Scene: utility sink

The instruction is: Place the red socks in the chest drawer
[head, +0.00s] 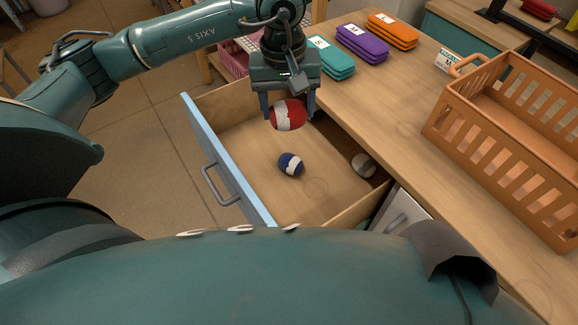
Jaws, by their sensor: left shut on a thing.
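My left gripper (289,108) is shut on the red socks (289,115), a rolled red ball with a white-grey band. It holds them above the far part of the open chest drawer (235,165), which has a light blue front and a grey handle. Inside the drawer lie a blue and white sock ball (291,164), near the middle, and a grey and white sock ball (364,165) at the right, partly in shade. My right gripper is not in view.
An orange slatted basket (480,150) stands on the wooden top at the right. Teal (331,60), purple (363,44) and orange (392,30) folded stacks with letter labels lie on the far part of the top. A pink basket (232,60) is behind my left gripper. The drawer's near floor is bare.

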